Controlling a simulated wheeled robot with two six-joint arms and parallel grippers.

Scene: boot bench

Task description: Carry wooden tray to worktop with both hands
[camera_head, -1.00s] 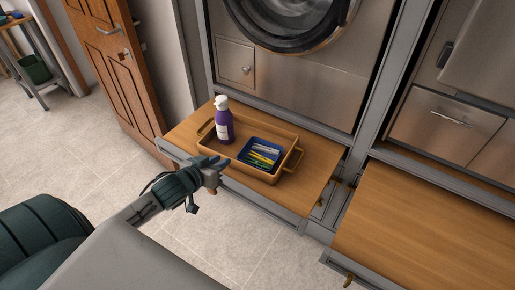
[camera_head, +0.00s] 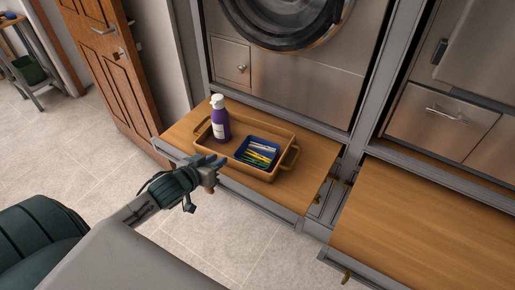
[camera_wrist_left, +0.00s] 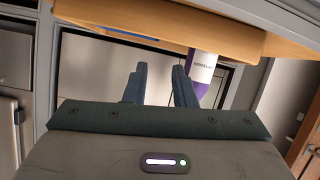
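The wooden tray (camera_head: 262,174) sits on a wood-topped pull-out shelf below a round-doored machine. It has raised walls and a handle at its right end. A purple spray bottle (camera_head: 220,126) with a white top stands in its left part, and a blue box (camera_head: 240,156) with colored items lies in its right part. My left gripper (camera_head: 216,166) is just in front of the tray's near left side; contact cannot be told. In the left wrist view, its two fingers (camera_wrist_left: 158,86) are apart with nothing between them, near the tray (camera_wrist_left: 180,32) and bottle (camera_wrist_left: 204,66). My right gripper is out of view.
A second wood-topped surface (camera_head: 440,225) is at right, bare where visible. A grey cabinet post stands between the two surfaces. A brown door (camera_head: 118,75) is open at left. A green bin (camera_head: 28,69) is under a small table far left. The tiled floor is clear.

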